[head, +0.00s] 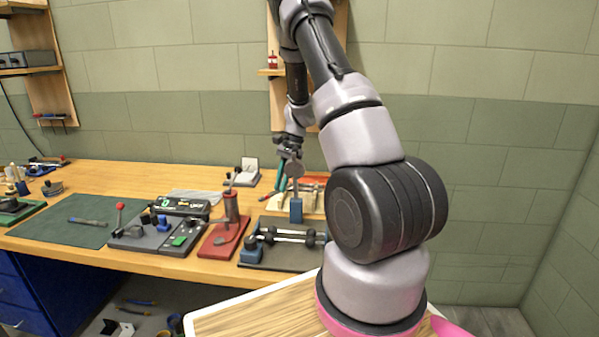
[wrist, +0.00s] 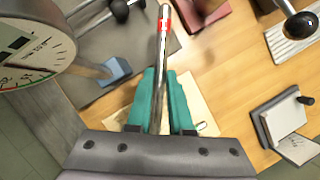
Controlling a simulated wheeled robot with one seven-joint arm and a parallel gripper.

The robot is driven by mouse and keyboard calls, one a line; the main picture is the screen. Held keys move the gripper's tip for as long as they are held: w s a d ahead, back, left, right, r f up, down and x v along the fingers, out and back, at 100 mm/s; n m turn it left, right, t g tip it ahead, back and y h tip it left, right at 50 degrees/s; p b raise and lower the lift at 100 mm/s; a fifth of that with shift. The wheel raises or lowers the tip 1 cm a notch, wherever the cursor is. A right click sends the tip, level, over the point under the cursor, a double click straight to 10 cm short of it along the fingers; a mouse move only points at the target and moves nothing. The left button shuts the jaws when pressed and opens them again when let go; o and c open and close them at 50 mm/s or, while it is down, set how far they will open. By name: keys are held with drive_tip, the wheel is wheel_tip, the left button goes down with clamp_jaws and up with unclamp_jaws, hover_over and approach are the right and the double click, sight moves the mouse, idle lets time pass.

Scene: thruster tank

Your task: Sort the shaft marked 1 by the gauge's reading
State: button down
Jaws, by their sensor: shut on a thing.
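A thin silver shaft (wrist: 164,42) with a red band marked 1 near its far end is between the two teal fingers of my gripper (wrist: 164,80) in the wrist view. The fingers are shut on it, and its far end sticks out past them. In the head view my gripper (head: 281,172) hangs over the back of the bench, with teal fingers pointing down. A round dial gauge (wrist: 30,45) shows at the upper left of the wrist view, partly cut off; its value is too small to read. In the head view the gauge's grey disc (head: 297,166) is beside my gripper.
On the bench are a blue block (head: 296,210), a black roller fixture (head: 285,236), a red stand (head: 222,240), a grey panel with green parts (head: 180,238) and a black box (head: 182,206). A green mat (head: 60,228) lies left. A notepad stand (head: 245,173) is behind.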

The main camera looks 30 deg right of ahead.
drive_tip(key=d+r+m+t, duration=0.2)
drive_tip(key=d+m+t, duration=0.2)
drive_tip(key=d+m, duration=0.5)
drive_tip(key=shift+w+a+f+m+h, duration=0.15)
drive_tip(key=shift+a+f+m, duration=0.2)
drive_tip(key=shift+f, duration=1)
drive_tip(key=shift+w+a+f+m+h, duration=0.15)
drive_tip(key=shift+a+f+m, duration=0.2)
drive_tip(key=shift+f, duration=1)
drive_tip(key=shift+w+a+f+m+h, duration=0.15)
drive_tip(key=shift+f+m, duration=0.25)
drive_tip(key=shift+f, duration=0.95)
drive_tip(key=c, duration=0.7)
unclamp_jaws()
drive_tip(key=shift+c, duration=0.2)
drive_tip(key=v, duration=1)
drive_tip(key=shift+d+r, duration=0.15)
drive_tip(key=shift+r, duration=0.15)
